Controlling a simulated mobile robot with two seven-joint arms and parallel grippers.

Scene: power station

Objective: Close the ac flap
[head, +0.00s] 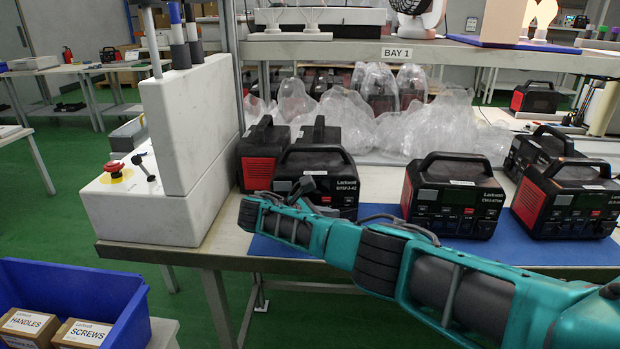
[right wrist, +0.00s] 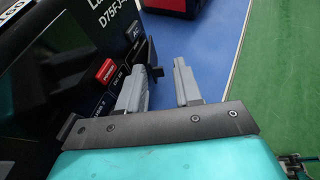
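The power station labelled D75FJ-42 (head: 322,163) stands upright on the blue mat, partly hidden by my right arm. Its front panel (right wrist: 97,60) fills the left of the right wrist view. A small dark flap (right wrist: 152,52) juts out from the panel beside the AC mark, so it stands open. My right gripper (right wrist: 160,72) is in front of this panel, its two fingers apart with nothing held between them. The left finger is close beside the flap; I cannot tell whether they touch. In the head view the right gripper (head: 303,187) is small and dark. My left gripper is not in view.
More power stations stand to the right, one labelled C1KJ-47 (head: 453,197). A white machine with a red button (head: 113,168) stands at the left. Clear plastic bags (head: 345,115) lie behind. A blue bin (head: 75,290) with boxes is at the lower left.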

